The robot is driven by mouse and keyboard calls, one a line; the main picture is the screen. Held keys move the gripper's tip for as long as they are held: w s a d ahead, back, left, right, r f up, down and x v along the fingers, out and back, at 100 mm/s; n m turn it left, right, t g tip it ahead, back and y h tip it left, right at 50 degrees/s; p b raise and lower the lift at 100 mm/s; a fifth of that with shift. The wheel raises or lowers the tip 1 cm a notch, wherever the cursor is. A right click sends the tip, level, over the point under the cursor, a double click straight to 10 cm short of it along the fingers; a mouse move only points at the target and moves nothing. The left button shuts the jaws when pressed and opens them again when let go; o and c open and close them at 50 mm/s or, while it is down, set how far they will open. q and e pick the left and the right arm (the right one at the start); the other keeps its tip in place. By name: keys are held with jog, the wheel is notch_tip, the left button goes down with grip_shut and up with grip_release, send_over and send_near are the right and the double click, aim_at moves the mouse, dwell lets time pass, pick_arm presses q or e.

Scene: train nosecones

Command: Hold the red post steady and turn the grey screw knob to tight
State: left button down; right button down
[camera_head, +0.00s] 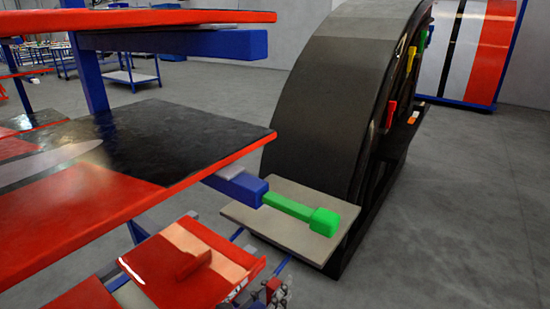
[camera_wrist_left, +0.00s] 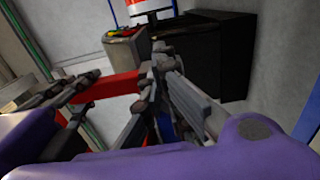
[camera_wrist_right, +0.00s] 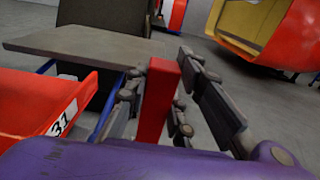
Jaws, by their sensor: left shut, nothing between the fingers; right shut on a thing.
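The red post (camera_wrist_right: 160,98) stands between the fingers of my right gripper (camera_wrist_right: 160,90), which is shut on it in the right wrist view. In the head view, the post (camera_head: 272,287) and part of my right gripper (camera_head: 281,294) show at the bottom, beside a red panel. My left gripper (camera_wrist_left: 150,85) is in the left wrist view, shut with nothing held. A red bar (camera_wrist_left: 115,86) lies beside its fingers; I cannot tell whether it is the same post. The left gripper cannot be made out in the head view. I cannot pick out the grey screw knob in any view.
A grey board (camera_head: 290,215) with a green handle (camera_head: 300,210) lies behind the post, by a large dark curved shell (camera_head: 320,95). Red panels (camera_head: 190,262) on a blue frame fill the left. Grey floor (camera_head: 460,220) is clear at right.

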pick_arm(q)
jog(key=shift+a+f, duration=0.15)
jog(key=shift+f, duration=0.25)
jog(key=shift+s, duration=0.15)
jog(key=shift+s+d+v, duration=0.1)
jog(key=shift+d+v, duration=0.05)
jog(key=shift+v, duration=1.35)
jog(key=shift+s+d+v, duration=0.1)
jog(key=shift+d+v, duration=0.05)
jog(key=shift+v, duration=1.3)
jog(key=shift+f, duration=0.15)
